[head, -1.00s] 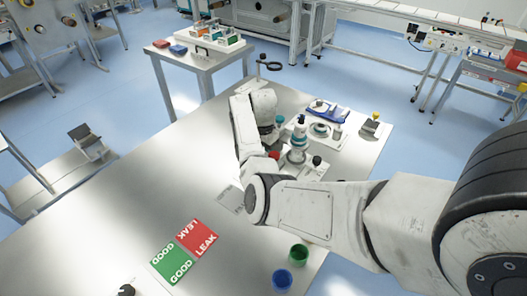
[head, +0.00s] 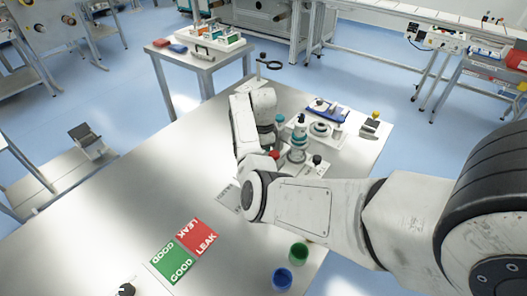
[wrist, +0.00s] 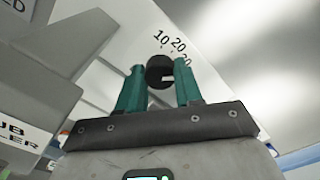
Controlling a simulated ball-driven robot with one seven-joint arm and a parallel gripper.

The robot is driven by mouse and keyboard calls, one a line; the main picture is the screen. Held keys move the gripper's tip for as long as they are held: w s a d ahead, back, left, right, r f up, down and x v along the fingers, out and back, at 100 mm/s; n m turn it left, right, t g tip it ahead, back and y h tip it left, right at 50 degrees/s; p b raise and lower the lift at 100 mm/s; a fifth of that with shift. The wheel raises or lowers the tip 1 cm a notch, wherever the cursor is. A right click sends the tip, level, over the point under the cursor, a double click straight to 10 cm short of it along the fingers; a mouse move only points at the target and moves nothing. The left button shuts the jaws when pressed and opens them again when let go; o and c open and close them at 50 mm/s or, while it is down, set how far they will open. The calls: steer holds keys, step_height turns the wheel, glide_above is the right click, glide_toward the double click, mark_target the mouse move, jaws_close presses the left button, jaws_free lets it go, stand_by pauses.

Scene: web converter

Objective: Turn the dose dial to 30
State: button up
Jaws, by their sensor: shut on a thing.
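The dose dial is a small black round knob (wrist: 160,71) with a light pointer mark, in the wrist view. It sits on a white panel (wrist: 125,40) printed with 10, 20 and another number that is partly cut off. My gripper (wrist: 160,80) has two teal fingers, one on each side of the knob, and is shut on it. The light mark faces the right finger; the exact reading cannot be told.
A red and green LEAK/GOOD mat (head: 184,252) lies on the metal table (head: 110,225). A blue cup (head: 282,280) and a green cup (head: 299,253) stand near the front edge. A bottle (head: 299,133) and small fixtures stand just right of my wrist.

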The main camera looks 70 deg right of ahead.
stand_by(0.3)
steer(key=o, duration=1)
steer(key=shift+o, duration=0.2)
steer(key=shift+r, duration=0.1)
step_height(320, 180, up, 11)
steer(key=shift+f+b, duration=0.2)
steer(key=shift+b, duration=0.25)
steer(key=shift+f, duration=0.1)
